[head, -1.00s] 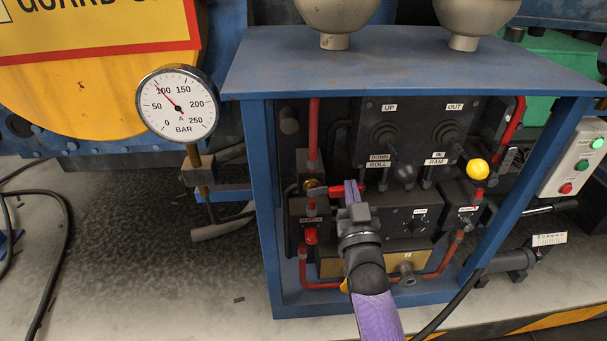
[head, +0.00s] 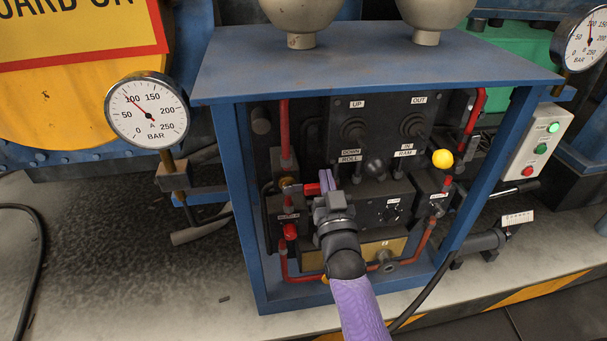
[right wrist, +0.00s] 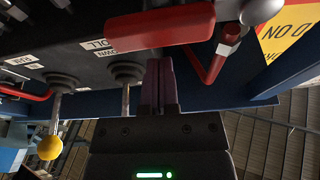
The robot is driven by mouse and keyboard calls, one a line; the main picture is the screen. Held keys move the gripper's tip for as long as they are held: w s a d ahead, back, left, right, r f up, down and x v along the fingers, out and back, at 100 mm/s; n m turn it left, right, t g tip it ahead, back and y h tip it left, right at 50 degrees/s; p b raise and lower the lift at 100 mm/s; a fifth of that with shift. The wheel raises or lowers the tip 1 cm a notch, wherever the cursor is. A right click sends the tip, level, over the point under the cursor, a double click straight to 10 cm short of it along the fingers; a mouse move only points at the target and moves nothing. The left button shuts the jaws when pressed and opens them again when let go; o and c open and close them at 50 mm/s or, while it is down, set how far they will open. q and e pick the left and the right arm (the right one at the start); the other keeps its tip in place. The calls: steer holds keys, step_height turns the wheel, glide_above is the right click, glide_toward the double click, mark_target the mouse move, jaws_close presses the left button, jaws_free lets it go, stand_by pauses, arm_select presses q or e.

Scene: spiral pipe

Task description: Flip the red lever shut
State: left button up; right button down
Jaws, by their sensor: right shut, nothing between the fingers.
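The red lever (head: 312,189) sits beside a brass fitting on the left inside the blue cabinet and points sideways toward my gripper. In the right wrist view its thick red handle (right wrist: 160,27) lies across the top, just beyond my fingertips. My right gripper (head: 326,177) is shut and empty, its purple fingers pressed together at the lever's right end. The fingers also show in the right wrist view (right wrist: 158,68), under the middle of the handle. I cannot tell whether they touch it. The fingers and wrist hide part of the panel behind. My left gripper is not in view.
The blue cabinet (head: 232,190) frames the space with posts and a top. A gauge (head: 148,112) stands outside left; grey floor (head: 120,270) is free there.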

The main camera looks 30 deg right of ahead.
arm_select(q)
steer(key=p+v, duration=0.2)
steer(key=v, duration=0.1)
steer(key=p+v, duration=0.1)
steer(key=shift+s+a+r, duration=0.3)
arm_select(e)
steer(key=r+v, duration=0.1)
steer(key=v, duration=0.8)
steer(key=shift+s+r, duration=0.3)
steer(key=shift+s, duration=0.25)
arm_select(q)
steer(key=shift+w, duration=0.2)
arm_select(e)
steer(key=shift+a, duration=0.15)
